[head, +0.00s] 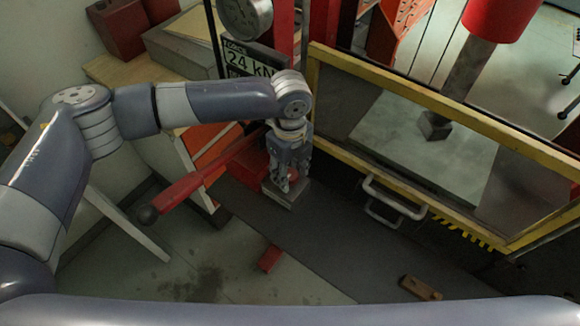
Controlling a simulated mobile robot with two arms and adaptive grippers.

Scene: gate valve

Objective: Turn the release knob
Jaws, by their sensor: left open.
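My left gripper (287,182) points down over the pump unit, at the foot of the red press column. Its fingers are apart, just above or against a small grey metal block (298,195). I cannot make out the release knob; the gripper seems to cover that area. The red pump body (247,172) is beside the fingers on the left. A red pump lever (195,182) with a black ball end slants down to the left from it. Whether the fingers touch anything is not clear. My right gripper is not in view.
A yellow-framed guard panel (440,105) with a grey handle (392,197) stands to the right. A gauge (245,15) and a 24 kN display (249,62) are behind my wrist. A red block (269,258) and a wooden block (420,288) lie on the floor.

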